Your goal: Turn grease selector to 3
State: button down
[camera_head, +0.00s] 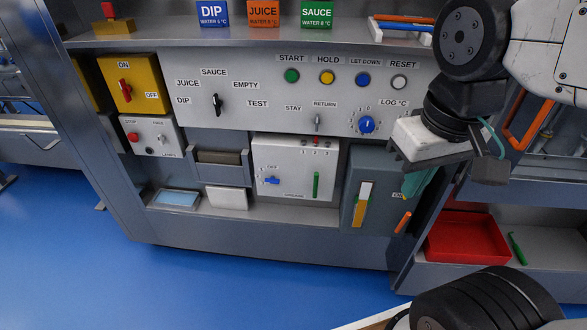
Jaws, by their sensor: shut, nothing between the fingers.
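A white box (295,150) on the lower front of the machine carries a blue knob (271,181) with an OFF mark above it. Its small lettering, which may read grease, and the number marks are too small to read for sure. The blue knob's bar lies about level. My gripper (418,186) hangs at the right in front of the machine, well to the right of the blue knob and apart from it. It is shut and empty. Its fingers are partly hidden behind its own body.
A green slider (316,185) sits beside the knob on the same box. A grey box (358,190) with a yellow lever stands to the right. Above is a panel (240,85) with a black selector (216,104), several buttons and another blue knob (366,124). A red tray (466,238) is lower right.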

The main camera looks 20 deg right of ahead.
aim_at(271, 181)
jog(key=z, duration=1.2)
jog(key=i, duration=0.5)
jog(key=u, duration=1.65)
